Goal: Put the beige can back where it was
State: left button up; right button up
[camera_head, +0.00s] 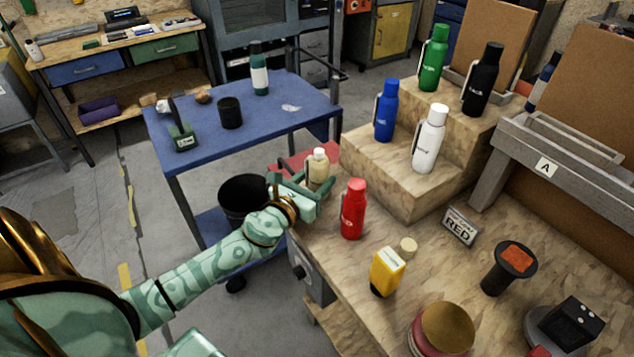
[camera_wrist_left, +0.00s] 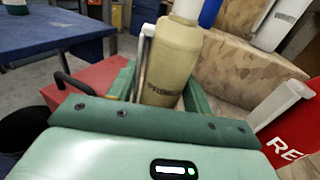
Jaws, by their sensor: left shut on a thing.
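The beige can (camera_head: 318,168) looks like a slim beige bottle with a pale cap. My left gripper (camera_head: 312,187) is shut on it and holds it roughly upright by the left edge of the wooden workbench (camera_head: 330,247), left of the red bottle (camera_head: 353,212). In the left wrist view the beige can (camera_wrist_left: 172,65) stands between the two green fingers, dark lettering facing me. Its lower end is hidden behind the gripper, so I cannot tell whether it touches anything. My right gripper is not in view.
A stepped wooden stand (camera_head: 388,178) holds blue, white, green and black bottles. A blue cart (camera_head: 243,139) and a black bucket (camera_head: 241,199) are left.

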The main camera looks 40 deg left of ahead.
pick_arm(q)
jog(key=shift+s+f+b, duration=0.1)
jog(key=shift+b, duration=0.2)
jog(key=o, duration=0.7)
jog(key=shift+c, duration=0.2)
jog(key=shift+r, duration=0.25)
jog(key=shift+s+p, duration=0.25)
jog(key=shift+p, duration=0.1)
jog(key=s+b, duration=0.1)
jog(key=s, duration=1)
jog(key=shift+s+r, duration=0.15)
jog(key=shift+s, duration=0.1)
